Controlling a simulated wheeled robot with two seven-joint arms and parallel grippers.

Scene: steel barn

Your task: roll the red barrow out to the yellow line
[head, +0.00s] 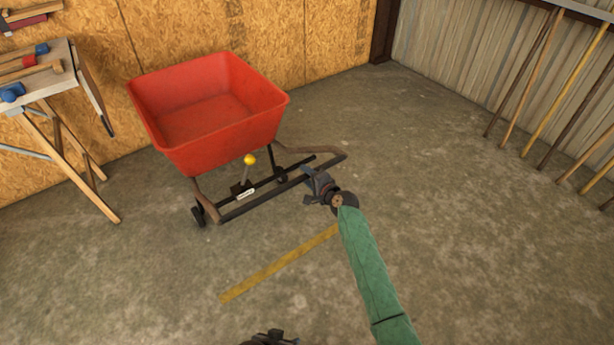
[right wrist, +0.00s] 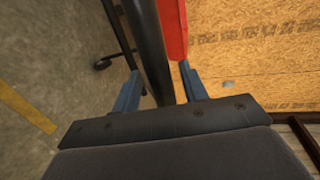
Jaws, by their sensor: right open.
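The red barrow (head: 208,112) stands upright and empty near the wooden wall. Its dark push handle (head: 262,197) points towards me, and a lever with a yellow knob (head: 249,160) rises between its arms. My right gripper (head: 314,182) is at the right part of the handle. In the right wrist view its two blue fingers (right wrist: 160,92) are open, with the dark handle bar (right wrist: 150,50) between them. The yellow line (head: 280,264) lies on the floor on my side of the barrow. My left gripper (head: 268,338) only just shows at the bottom edge; its jaws are unclear.
A wooden trestle bench (head: 45,75) with blue- and red-headed tools stands left of the barrow. Several long poles (head: 555,90) lean on the metal wall at the right. The concrete floor (head: 430,200) around the line and to the right is clear.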

